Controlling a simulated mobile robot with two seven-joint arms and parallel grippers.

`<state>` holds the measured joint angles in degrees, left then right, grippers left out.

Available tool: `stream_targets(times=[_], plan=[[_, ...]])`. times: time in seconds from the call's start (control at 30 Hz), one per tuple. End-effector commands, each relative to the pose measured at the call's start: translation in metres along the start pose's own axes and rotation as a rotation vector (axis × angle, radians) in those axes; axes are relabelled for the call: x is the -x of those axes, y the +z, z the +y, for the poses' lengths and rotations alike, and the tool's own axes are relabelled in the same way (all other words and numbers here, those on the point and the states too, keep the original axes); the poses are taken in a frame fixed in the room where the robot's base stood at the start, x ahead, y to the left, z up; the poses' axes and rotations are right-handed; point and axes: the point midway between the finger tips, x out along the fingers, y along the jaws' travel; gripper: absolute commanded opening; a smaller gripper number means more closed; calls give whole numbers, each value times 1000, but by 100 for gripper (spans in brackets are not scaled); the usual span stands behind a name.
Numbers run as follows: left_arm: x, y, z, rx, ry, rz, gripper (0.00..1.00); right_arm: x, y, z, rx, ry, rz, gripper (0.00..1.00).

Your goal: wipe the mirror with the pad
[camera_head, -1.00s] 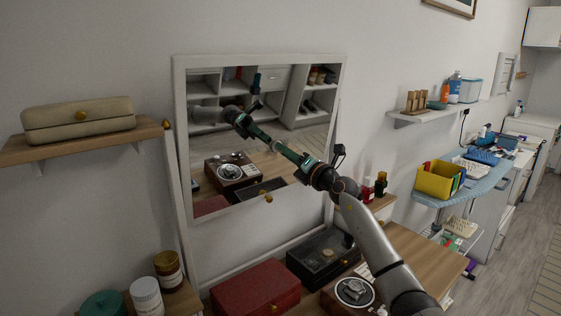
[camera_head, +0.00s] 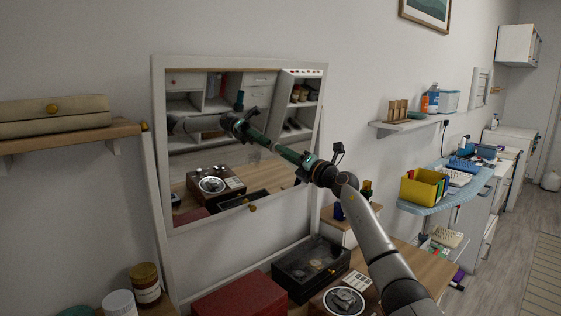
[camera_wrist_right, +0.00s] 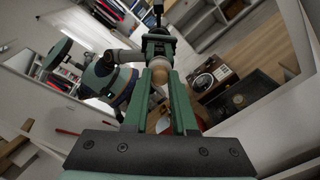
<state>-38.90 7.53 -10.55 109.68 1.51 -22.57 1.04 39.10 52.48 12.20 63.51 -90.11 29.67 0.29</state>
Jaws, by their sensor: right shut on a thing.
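The mirror (camera_head: 285,206) in a white frame leans against the wall in the head view, tilted slightly. My right gripper (camera_head: 282,151) reaches in from the right with its green fingers pointing at the glass. Its reflection faces it, tip to tip. In the right wrist view my right gripper (camera_wrist_right: 166,84) is shut on a small tan rounded piece, seemingly the pad (camera_wrist_right: 160,76). The pad is at or very near the glass; I cannot tell whether it touches. Its face is hidden. My left gripper is not in view.
Below the mirror a red box (camera_head: 240,297), a black glass-topped case (camera_head: 310,268) and a turntable-like box (camera_head: 345,300) stand on the wooden top. A shelf (camera_head: 70,136) with a beige case is at left.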

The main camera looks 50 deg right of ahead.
Motion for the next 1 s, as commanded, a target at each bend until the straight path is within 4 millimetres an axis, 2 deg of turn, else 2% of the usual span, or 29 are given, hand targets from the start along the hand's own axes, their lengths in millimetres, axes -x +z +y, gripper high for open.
stream_targets(times=[0.23, 0.57, 1.0], plan=[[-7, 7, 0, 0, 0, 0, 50, -2, 13, -12, 0, -1, -4, 0], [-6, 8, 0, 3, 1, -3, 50, -1, 14, -12, 1, -2, -4, 0], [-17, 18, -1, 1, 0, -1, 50, 39, 12, -14, 6, -3, 1, 0]])
